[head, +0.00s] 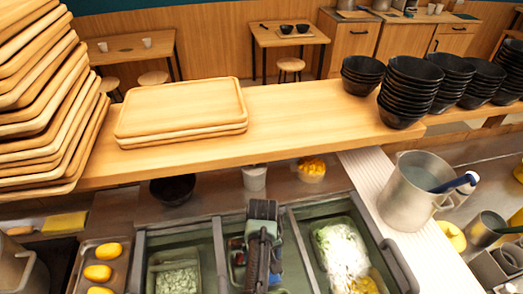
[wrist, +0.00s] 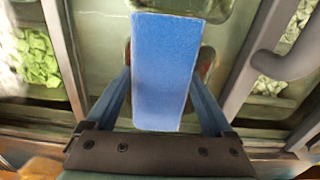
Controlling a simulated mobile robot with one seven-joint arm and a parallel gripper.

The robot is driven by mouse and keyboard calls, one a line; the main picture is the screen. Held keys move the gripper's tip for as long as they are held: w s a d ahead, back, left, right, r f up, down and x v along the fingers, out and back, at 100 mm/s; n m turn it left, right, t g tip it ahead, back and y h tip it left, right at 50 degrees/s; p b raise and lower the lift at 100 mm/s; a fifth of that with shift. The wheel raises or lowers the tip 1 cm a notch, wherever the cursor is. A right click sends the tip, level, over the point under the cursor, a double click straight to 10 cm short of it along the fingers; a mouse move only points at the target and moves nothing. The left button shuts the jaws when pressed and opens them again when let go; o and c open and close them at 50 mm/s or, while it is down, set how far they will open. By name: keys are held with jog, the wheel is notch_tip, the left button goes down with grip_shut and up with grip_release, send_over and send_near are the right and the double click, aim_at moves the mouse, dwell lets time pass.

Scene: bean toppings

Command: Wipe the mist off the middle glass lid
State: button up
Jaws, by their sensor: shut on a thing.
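A blue sponge (wrist: 165,75) is held between the two fingers of my gripper (wrist: 165,88) in the wrist view. In the head view only a small blue patch of the sponge (head: 276,276) shows beside my arm. The middle glass lid (head: 234,226) lies under my arm, which hides much of it. In the wrist view the lid (wrist: 105,35) shows around the sponge, with a pale greenish, slightly hazy surface. I cannot tell whether the sponge touches the glass or how much mist there is.
Lidded bins with green cubes (head: 175,278) and shredded pale food (head: 340,245) flank the middle one. A dark lid handle (wrist: 290,55) rises close on the right. A metal pitcher (head: 408,195) stands right. The wooden shelf (head: 290,120) with trays and black bowls runs behind.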

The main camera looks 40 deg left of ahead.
jog(key=shift+s+d+f+p, duration=0.1)
jog(key=shift+s+d+p, duration=1)
jog(key=shift+d+p, duration=0.1)
jog(key=shift+s+d+f+p, duration=0.15)
jog(key=shift+s+d+p, duration=0.3)
jog(key=shift+d+p, duration=0.15)
jog(key=shift+s+d+r+p, duration=0.25)
jog(key=shift+s+d+p, duration=0.45)
jog(key=shift+p, duration=0.4)
jog(key=shift+s+d+f+p, duration=0.1)
jog(key=shift+s+d+p, duration=0.25)
jog(key=shift+d+p, duration=0.25)
jog(key=shift+d, duration=0.1)
jog(key=s+d+p, duration=0.1)
jog(key=d+p, duration=0.1)
jog(key=shift+s+d+r+p, duration=0.1)
jog(key=shift+s+r+p, duration=0.15)
jog(key=shift+s+p, duration=0.1)
jog(key=shift+s+d+p, duration=0.75)
jog(key=shift+d+p, duration=0.05)
jog(key=shift+d, duration=0.25)
jog(key=shift+s+d+f+p, duration=0.3)
jog(key=shift+s+d, duration=0.2)
jog(key=shift+d, duration=0.1)
jog(key=shift+r, duration=0.1)
